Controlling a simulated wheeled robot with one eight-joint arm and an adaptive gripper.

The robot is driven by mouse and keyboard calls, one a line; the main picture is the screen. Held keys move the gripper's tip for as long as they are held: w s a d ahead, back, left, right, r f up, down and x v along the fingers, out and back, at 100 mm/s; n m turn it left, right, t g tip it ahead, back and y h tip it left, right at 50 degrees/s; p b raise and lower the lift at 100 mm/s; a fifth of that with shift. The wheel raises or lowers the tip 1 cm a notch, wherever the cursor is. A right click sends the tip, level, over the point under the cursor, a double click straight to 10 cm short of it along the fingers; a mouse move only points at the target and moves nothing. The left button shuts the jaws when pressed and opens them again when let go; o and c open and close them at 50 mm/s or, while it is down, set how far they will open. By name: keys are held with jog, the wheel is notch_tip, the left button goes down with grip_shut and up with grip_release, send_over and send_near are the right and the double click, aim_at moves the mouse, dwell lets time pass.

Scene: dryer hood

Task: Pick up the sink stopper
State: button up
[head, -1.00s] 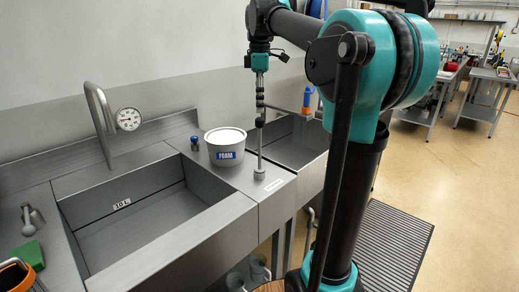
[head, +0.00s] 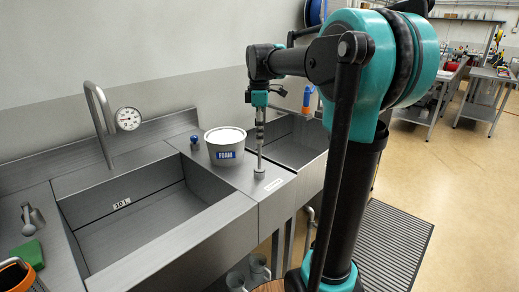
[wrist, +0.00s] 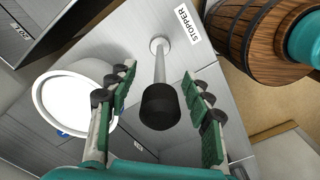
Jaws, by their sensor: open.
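The sink stopper is a thin upright metal rod with a black knob (wrist: 160,106) on top and a round base (head: 259,174). It stands on the steel counter beside a label reading STOPPER (wrist: 187,27). My gripper (wrist: 159,77) is open above the counter, pointing down. Its green-padded fingers lie on either side of the knob in the wrist view, with visible gaps. In the head view my gripper (head: 260,120) is in line with the rod, and the knob cannot be made out there.
A white-lidded FOAM tub (head: 225,146) stands close left of the rod. A blue-topped item (head: 195,142) sits beyond it. A large sink basin (head: 150,215) lies left and a smaller basin (head: 290,145) right. A wooden barrel (wrist: 270,40) shows near the counter edge.

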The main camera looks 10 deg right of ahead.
jog(key=shift+c, duration=0.3)
grip_shut()
jog(key=shift+r, duration=0.15)
notch_tip(320, 180, up, 25)
dwell(1.4)
